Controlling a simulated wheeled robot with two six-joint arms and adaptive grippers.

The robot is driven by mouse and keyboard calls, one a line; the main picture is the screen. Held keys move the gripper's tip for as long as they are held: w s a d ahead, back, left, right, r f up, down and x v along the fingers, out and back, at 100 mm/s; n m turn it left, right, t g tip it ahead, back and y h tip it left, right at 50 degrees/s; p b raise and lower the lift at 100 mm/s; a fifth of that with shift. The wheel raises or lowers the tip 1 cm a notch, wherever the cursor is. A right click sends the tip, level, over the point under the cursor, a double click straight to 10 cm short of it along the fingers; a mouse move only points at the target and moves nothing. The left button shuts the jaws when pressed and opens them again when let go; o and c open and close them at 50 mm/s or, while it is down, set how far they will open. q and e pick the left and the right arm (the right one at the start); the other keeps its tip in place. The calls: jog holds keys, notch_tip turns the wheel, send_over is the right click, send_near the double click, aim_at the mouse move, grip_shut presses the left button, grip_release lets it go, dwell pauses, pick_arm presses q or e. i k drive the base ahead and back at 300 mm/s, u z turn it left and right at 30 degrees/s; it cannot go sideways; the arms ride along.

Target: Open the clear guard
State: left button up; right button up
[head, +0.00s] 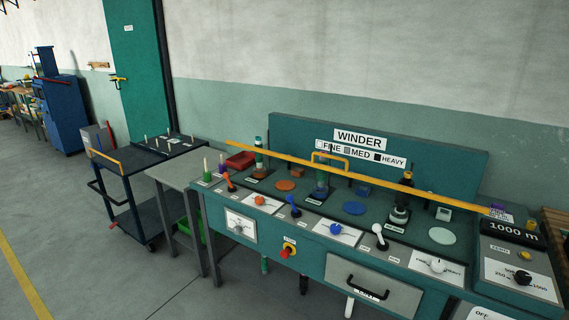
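The winder console (305,238) is a teal bench with a sign panel at its back. A long yellow bar (270,154) with a raised yellow handle (329,156) runs across the console above the spindles. It looks like the edge of the clear guard; the clear sheet itself can hardly be made out, so I cannot tell its exact position. Green, blue and black-and-white spindles stand at or behind the bar. Neither of my grippers is in view, and nothing touches the handle.
Levers with orange, blue and white (380,236) knobs stand along the console front, near a red-and-yellow switch (288,248). A grey drawer (372,288) is below. A counter box (514,232) stands at right. A trolley (128,180) and grey table (184,172) stand left; open floor lies front left.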

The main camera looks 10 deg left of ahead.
aim_at(450, 201)
jog(key=u, duration=0.6)
jog(key=i, duration=0.5)
jog(key=u, duration=0.7)
jog(key=i, duration=0.65)
jog(key=z, duration=0.2)
